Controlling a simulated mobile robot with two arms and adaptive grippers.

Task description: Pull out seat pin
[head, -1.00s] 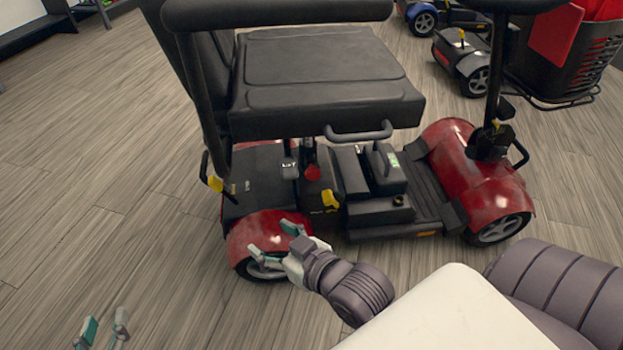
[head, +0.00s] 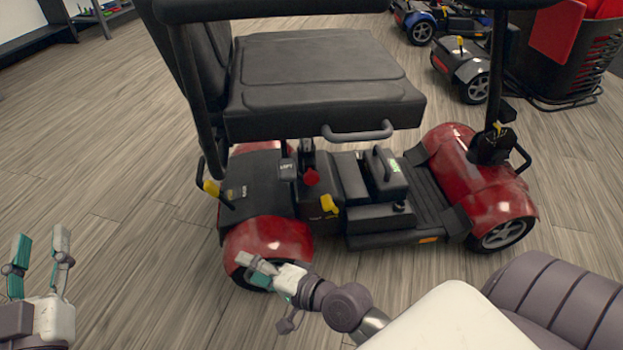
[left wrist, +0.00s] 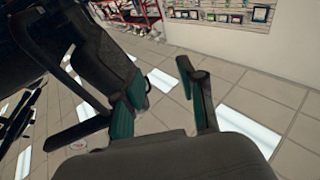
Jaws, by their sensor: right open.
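The red scooter (head: 265,236) stands ahead with its black seat (head: 320,75) over the base. A red knob (head: 312,177) sits low at the seat post under the seat; I cannot tell for sure whether it is the seat pin. My right gripper (head: 256,267) is open and empty in front of the red rear fender, below and left of the knob. My left gripper (head: 40,246) is open and empty at the far left, fingers up, well away from the scooter. Its spread fingers also show in the left wrist view (left wrist: 163,88).
Yellow levers (head: 329,205) and (head: 211,188) stick out of the scooter's base. The grey seat handle (head: 357,132) juts out above the battery box (head: 383,177). Another scooter (head: 463,70) and a black basket (head: 560,60) stand behind at right. The floor at left is clear.

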